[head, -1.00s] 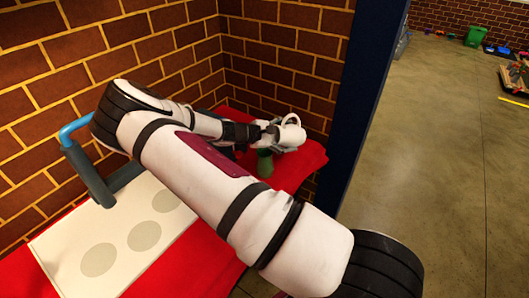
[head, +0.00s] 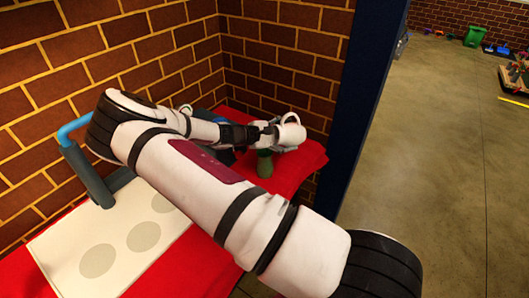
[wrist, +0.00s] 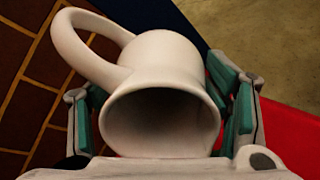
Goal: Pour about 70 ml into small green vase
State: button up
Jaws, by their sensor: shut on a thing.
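My gripper (head: 268,134) is shut on a white jug (head: 291,134) with a loop handle. The jug is tilted and held above the small green vase (head: 264,167), which stands on the red cloth. In the wrist view the jug (wrist: 165,75) sits between the teal-padded fingers, its dark round mouth towards the camera and its handle at upper left. I cannot see any liquid in the jug or a stream. The vase's top is partly hidden by the gripper and jug, and the vase is not visible in the wrist view.
A white board with grey discs (head: 60,245) lies on the red cloth (head: 300,160) at the left, by a blue-handled grey thing (head: 88,175). Brick walls (head: 270,60) close in behind, and a dark blue post (head: 365,90) stands right. Open floor lies beyond.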

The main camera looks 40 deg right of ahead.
jog(key=shift+a+r+h, duration=0.25)
jog(key=shift+a+h, duration=0.15)
jog(key=shift+h, duration=0.1)
dwell(0.6)
jog(key=shift+s+d+y, duration=0.15)
jog(key=shift+d+y, duration=0.35)
jog(key=shift+d, duration=0.05)
jog(key=shift+d+f+y+p, duration=0.15)
jog(key=shift+f+y+p, duration=0.15)
jog(key=shift+y+p, duration=0.3)
jog(key=shift+t+y+p, duration=0.3)
jog(key=shift+y+p, duration=0.2)
jog(key=shift+y, duration=0.5)
jog(key=shift+f, duration=0.2)
jog(key=shift+d+f+y, duration=0.1)
jog(key=shift+f+y, duration=0.1)
jog(key=shift+y, duration=0.5)
jog(key=shift+f+y, duration=0.35)
jog(key=shift+y, duration=0.15)
